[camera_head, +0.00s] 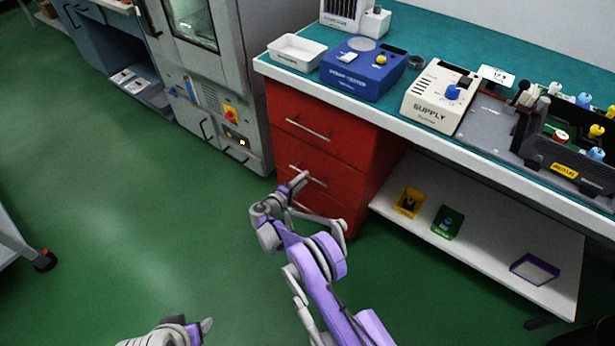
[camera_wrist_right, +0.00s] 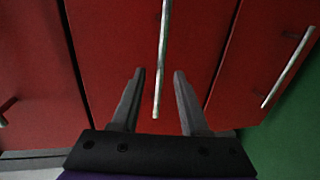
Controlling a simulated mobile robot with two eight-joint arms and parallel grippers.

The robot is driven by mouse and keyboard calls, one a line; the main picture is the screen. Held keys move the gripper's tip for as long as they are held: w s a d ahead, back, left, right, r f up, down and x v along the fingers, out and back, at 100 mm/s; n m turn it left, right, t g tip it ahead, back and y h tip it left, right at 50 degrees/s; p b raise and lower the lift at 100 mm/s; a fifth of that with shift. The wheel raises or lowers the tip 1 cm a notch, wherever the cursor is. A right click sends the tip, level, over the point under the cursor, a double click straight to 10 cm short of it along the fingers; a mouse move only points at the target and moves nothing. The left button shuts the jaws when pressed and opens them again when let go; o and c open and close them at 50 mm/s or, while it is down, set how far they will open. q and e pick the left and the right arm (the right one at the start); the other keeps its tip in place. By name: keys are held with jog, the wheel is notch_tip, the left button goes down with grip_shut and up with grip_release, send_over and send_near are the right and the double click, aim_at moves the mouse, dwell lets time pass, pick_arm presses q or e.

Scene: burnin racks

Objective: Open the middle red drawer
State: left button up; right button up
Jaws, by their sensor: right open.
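The red drawer unit (camera_head: 350,150) stands under the bench with three drawers stacked and shut. The middle drawer's bar handle (camera_head: 311,177) is partly hidden behind my right gripper (camera_head: 296,183). In the right wrist view, my right gripper (camera_wrist_right: 158,75) is open, with one finger on each side of the middle handle (camera_wrist_right: 163,50). Gaps show between the bar and both fingers. The middle red drawer front (camera_wrist_right: 110,40) fills the centre of this view and is closed. Part of my left gripper (camera_head: 200,328) shows at the bottom edge of the head view, away from the drawers; its jaws are unclear.
The top drawer handle (camera_head: 307,130) is above. A grey cabinet machine (camera_head: 215,85) stands to the left. A white lower shelf (camera_head: 490,255) with small bins is to the right. The bench (camera_head: 440,30) carries a blue device (camera_head: 362,72) and a supply box (camera_head: 437,97). Green floor in front is clear.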

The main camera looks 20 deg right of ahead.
jog(key=shift+x, duration=1.8)
grip_shut()
